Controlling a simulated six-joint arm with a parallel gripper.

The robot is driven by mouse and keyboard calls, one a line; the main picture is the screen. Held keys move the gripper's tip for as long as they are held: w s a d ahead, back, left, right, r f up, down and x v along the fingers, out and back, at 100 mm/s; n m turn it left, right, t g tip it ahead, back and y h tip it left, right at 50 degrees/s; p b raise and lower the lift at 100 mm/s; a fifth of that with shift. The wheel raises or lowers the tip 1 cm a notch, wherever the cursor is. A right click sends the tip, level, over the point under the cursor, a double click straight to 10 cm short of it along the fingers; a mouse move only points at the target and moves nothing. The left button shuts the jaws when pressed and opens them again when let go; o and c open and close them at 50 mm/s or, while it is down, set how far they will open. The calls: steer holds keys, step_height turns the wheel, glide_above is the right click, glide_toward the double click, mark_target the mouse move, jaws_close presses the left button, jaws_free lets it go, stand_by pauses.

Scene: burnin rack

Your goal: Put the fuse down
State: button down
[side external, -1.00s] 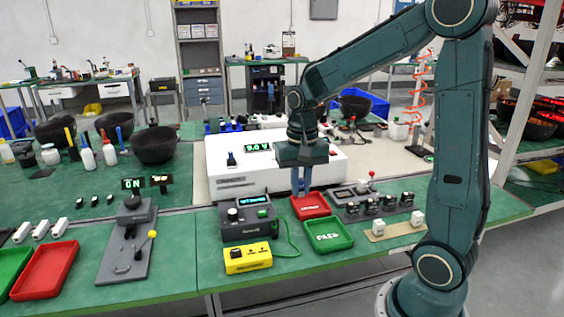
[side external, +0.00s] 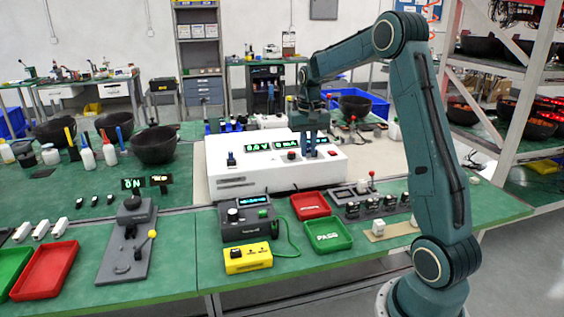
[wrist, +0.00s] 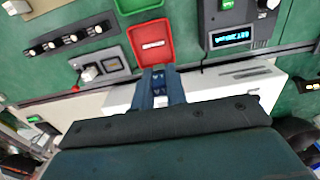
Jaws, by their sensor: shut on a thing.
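My gripper (side external: 309,152) is above the front right of the white power unit (side external: 235,180), fingers pointing down. In the wrist view my gripper (wrist: 159,84) has its blue fingers close together over the edge of the white unit. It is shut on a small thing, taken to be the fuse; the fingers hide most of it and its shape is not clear. The red tray (side external: 311,213) is in front of the gripper and looks empty; it also shows in the wrist view (wrist: 167,60). The green tray (side external: 343,244), with lettering, sits nearer the front.
A dark meter (side external: 240,232) and a yellow device (side external: 248,260) are left of the trays. A dark panel with several switches and a red-knobbed lever (side external: 371,175) is to the right. Green table is bare in front of the yellow device.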

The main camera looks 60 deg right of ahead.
steer(key=shift+d, duration=2)
glide_above(310, 208)
step_height(310, 208, down, 16)
steer(key=shift+r, duration=0.1)
steer(key=shift+f, duration=2.2)
steer(key=c, duration=1.4)
jaws_free()
steer(key=shift+f, duration=0.15)
